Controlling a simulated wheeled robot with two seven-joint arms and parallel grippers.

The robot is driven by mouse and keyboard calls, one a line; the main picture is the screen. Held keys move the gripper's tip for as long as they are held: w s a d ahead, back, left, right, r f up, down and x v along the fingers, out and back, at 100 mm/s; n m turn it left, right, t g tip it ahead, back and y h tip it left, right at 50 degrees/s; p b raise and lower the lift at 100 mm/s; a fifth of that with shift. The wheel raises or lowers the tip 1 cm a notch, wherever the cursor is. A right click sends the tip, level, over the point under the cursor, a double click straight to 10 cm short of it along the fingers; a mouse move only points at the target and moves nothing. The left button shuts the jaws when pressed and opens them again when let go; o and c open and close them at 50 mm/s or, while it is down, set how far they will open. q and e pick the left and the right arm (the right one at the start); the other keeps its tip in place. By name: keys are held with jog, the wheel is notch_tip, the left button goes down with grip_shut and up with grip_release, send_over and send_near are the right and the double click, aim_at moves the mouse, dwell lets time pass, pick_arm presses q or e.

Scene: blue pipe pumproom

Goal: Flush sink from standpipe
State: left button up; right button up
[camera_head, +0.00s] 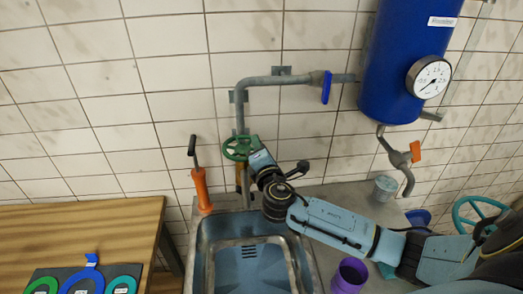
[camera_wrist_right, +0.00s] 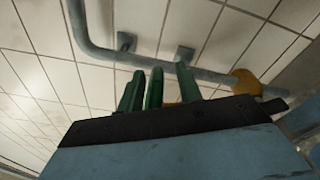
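The sink (camera_head: 207,262) is a grey-blue metal basin at the bottom middle of the head view, with slots in its floor. A grey standpipe (camera_head: 239,110) runs down the tiled wall behind it. A green handwheel (camera_head: 237,148) sits on the pipe above the sink's back edge. My right gripper (camera_head: 250,152) is at the wheel's right side, touching or very near it. In the right wrist view, several green upright pieces (camera_wrist_right: 155,88) stand beyond the gripper's dark edge; whether they are fingers or wheel is unclear. I see no water running. My left gripper is out of view.
A blue tank (camera_head: 400,70) with a gauge (camera_head: 428,77) hangs at right. A blue lever (camera_head: 326,87) is on the upper pipe. An orange-handled tool (camera_head: 201,188) stands left of the sink. A wooden table (camera_head: 90,225) is left.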

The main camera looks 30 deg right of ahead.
jog(key=b+v, duration=0.2)
jog(key=v, duration=1.1)
jog(key=shift+s, duration=0.25)
